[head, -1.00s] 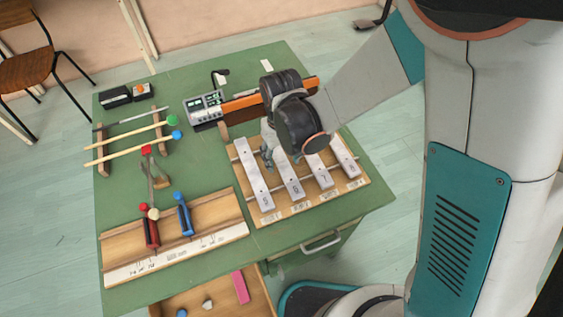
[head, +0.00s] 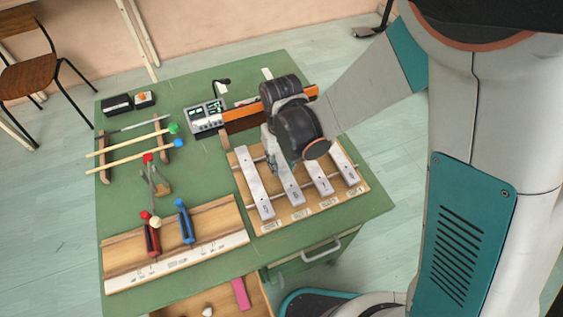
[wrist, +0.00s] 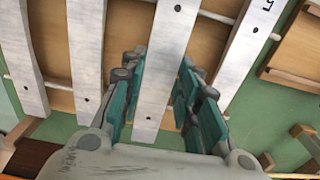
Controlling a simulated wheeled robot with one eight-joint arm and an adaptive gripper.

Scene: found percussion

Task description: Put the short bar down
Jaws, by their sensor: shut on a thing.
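Several pale metal bars lie side by side on a wooden frame (head: 243,214) at the table's right side. My gripper (head: 276,170) points down at the far part of the second bar from the left. In the wrist view its teal-padded fingers (wrist: 158,75) are on either side of this pale bar (wrist: 166,50) and shut on it. The same bar (head: 291,190) shows in the head view, partly hidden by the gripper. It lies in line with its neighbours, over the rails. I cannot tell whether it touches them.
A neighbouring bar (head: 252,183) is close on the left, others on the right. A long wooden holder (head: 205,214) with red and blue handled tools stands left. Mallets rest on a rack (head: 103,160). A grey device (head: 206,116) sits behind. Green tabletop (head: 215,170) shows between.

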